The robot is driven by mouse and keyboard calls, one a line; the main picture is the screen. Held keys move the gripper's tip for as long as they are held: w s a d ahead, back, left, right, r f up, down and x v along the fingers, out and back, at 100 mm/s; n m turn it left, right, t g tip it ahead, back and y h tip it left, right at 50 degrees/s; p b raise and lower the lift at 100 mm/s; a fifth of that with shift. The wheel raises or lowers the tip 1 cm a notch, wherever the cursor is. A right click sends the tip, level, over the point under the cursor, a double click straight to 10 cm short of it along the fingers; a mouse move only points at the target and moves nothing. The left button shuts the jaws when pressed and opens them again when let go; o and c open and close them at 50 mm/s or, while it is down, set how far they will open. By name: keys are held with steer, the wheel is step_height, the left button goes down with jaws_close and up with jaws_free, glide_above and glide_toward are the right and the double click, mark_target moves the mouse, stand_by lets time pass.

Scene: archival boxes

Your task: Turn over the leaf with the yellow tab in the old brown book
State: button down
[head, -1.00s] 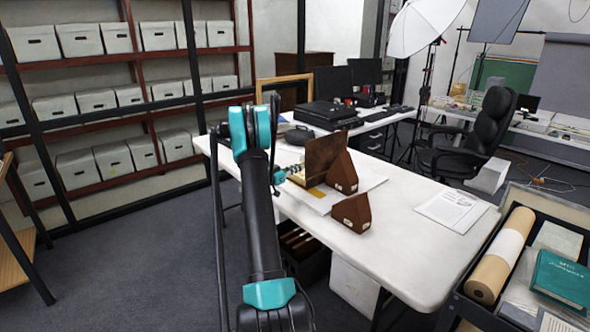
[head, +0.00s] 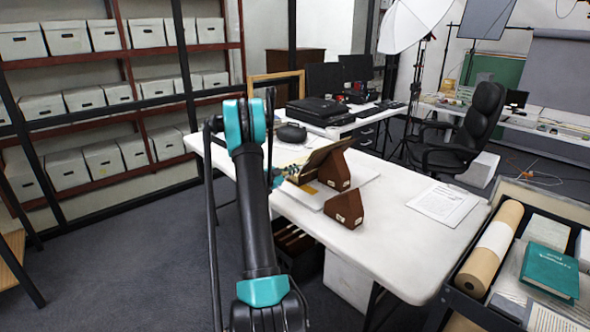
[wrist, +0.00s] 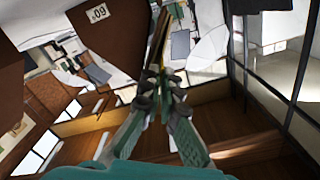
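The old brown book (head: 291,167) lies open on a white board on the table, beside two brown wedge supports. A dark brown panel of it, cover or leaf (head: 325,160), leans to the right over the rear wedge (head: 335,172). A small yellow patch (head: 309,189) shows at the board's near edge; I cannot tell if it is the tab.
The front wedge (head: 345,208) stands nearer on the white table (head: 395,245). A printed sheet (head: 443,203) lies to the right. A cart at the lower right holds a brown roll (head: 490,250) and a teal book (head: 550,271). Shelves of boxes stand at the left.

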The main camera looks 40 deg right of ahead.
stand_by(0.3)
steer(key=c, duration=1.8)
jaws_free()
steer(key=shift+o, duration=0.2)
steer(key=a, duration=1.2)
steer(key=shift+s, duration=0.45)
